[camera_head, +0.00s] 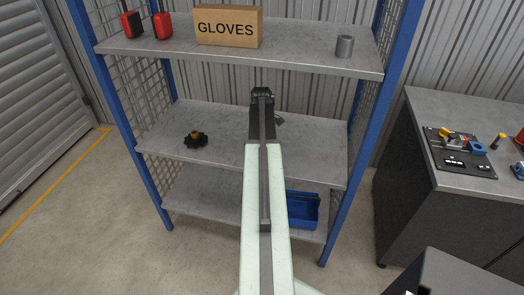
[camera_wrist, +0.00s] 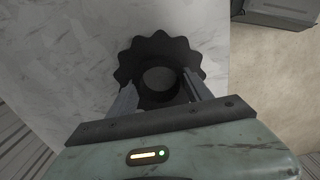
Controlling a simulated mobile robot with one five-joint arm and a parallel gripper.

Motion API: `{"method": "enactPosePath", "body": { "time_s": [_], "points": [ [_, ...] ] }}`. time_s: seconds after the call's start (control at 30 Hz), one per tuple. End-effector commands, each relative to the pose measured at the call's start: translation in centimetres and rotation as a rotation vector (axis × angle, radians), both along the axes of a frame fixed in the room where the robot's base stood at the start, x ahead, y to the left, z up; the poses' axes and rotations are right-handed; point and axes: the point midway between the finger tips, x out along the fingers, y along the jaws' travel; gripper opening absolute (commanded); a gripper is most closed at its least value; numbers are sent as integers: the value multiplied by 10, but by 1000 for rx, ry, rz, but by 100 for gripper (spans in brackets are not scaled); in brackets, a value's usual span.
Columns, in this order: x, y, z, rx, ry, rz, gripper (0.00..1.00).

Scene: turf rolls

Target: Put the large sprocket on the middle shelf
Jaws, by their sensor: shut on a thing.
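My gripper (camera_wrist: 160,83) is shut on a dark toothed sprocket (camera_wrist: 155,47) with a round raised hub, seen in the wrist view. Its fingers sit on either side of the hub. A pale grey surface lies beneath it; I cannot tell if the sprocket touches it. In the head view my arm reaches over the middle shelf (camera_head: 225,132), and it hides the held sprocket. Another dark sprocket with a yellow hub (camera_head: 195,138) lies on the left part of that shelf.
Blue posts stand at the shelf's sides. The top shelf holds a GLOVES box (camera_head: 228,26), red-and-black items (camera_head: 163,26) and a grey cylinder (camera_head: 345,46). A blue bin (camera_head: 302,210) sits on the bottom shelf. A workbench (camera_head: 470,110) stands at right. The middle shelf's right part looks clear.

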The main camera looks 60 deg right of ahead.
Motion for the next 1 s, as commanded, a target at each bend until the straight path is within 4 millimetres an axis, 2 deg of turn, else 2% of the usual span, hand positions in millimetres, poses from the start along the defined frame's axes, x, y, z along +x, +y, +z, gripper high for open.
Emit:
{"method": "enactPosePath", "body": {
  "time_s": [0.23, 0.27, 0.33, 0.73, 0.87, 1.0],
  "points": [
    [0, 0, -2, 0, 0, -1, 0],
    [0, 0, -2, 0, 0, -1, 61],
    [-1, 0, -1, 0, 0, -1, 80],
    [-1, -1, 4, 0, 0, -2, 80],
    [-1, -1, 20, 0, 0, -2, 80],
    [-1, -1, 47, 0, 0, -2, 80]
  ]
}}
